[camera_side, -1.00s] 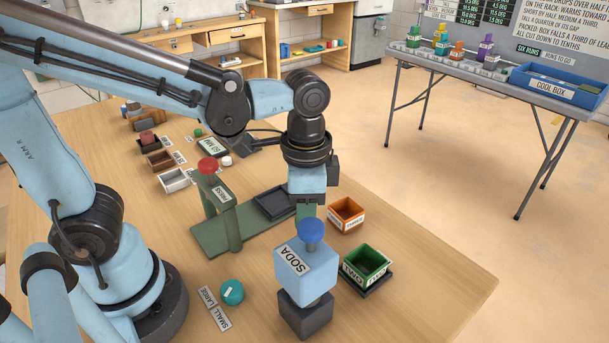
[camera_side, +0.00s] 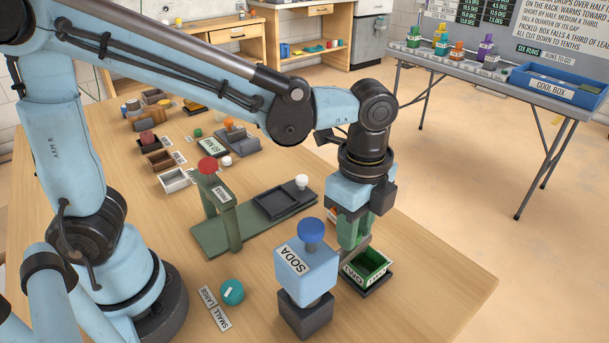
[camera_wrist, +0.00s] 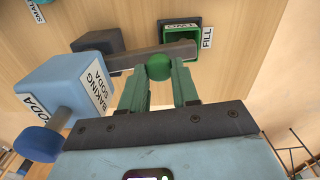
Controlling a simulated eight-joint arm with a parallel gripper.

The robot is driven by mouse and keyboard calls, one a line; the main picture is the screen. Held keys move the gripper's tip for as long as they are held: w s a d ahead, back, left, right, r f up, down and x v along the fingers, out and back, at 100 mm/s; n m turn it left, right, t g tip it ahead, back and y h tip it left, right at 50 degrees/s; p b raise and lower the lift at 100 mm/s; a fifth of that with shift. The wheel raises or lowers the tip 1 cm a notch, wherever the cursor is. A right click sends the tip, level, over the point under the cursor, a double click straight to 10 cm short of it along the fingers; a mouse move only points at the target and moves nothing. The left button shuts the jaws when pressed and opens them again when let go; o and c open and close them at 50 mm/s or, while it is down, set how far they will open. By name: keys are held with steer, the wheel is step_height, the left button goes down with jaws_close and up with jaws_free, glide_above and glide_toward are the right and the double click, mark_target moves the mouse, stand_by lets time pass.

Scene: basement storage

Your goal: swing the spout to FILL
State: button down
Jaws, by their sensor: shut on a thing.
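The soda dispenser (camera_side: 305,268) is a pale blue box with a blue knob, on a dark grey base. In the wrist view, its BAKING SODA label shows on the blue box (camera_wrist: 60,85). The spout (camera_wrist: 128,58), a grey-brown bar, extends right towards the green box (camera_wrist: 184,26). Its end overlaps that box's near edge in the picture. The FILL label (camera_wrist: 207,37) lies right of the spout's end. My gripper (camera_wrist: 159,68) is shut on the spout's green ball knob (camera_wrist: 158,65). In the side view, my gripper (camera_side: 349,248) is beside the green box (camera_side: 370,264), partly hiding it.
A green press (camera_side: 218,200) with a red knob and a dark tray (camera_side: 275,202) stand behind the dispenser. A teal dial (camera_side: 232,292) with SMALL and LARGE labels is to the left. Bare table (camera_side: 440,270) lies to the right.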

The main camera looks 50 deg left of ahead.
steer(key=shift+d+m, duration=0.6)
steer(key=shift+m, duration=0.1)
steer(key=c, duration=0.8)
jaws_free()
steer(key=shift+r, duration=0.15)
step_height(320, 180, up, 12)
steer(key=shift+f, duration=0.1)
steer(key=a+f+n+t, duration=0.2)
steer(key=a+f+n, duration=0.1)
steer(key=a+n, duration=0.2)
steer(key=s+a+f+n+t, duration=0.1)
steer(key=a+f+n+t, duration=0.1)
steer(key=a+n, duration=0.4)
steer(key=s+a+f+n+t, duration=0.1)
steer(key=a+f+n+t, duration=0.2)
steer(key=a+n, duration=0.3)
steer(key=shift+s+a+f+n, duration=0.25)
steer(key=shift+f+n, duration=0.35)
steer(key=shift+f, duration=0.05)
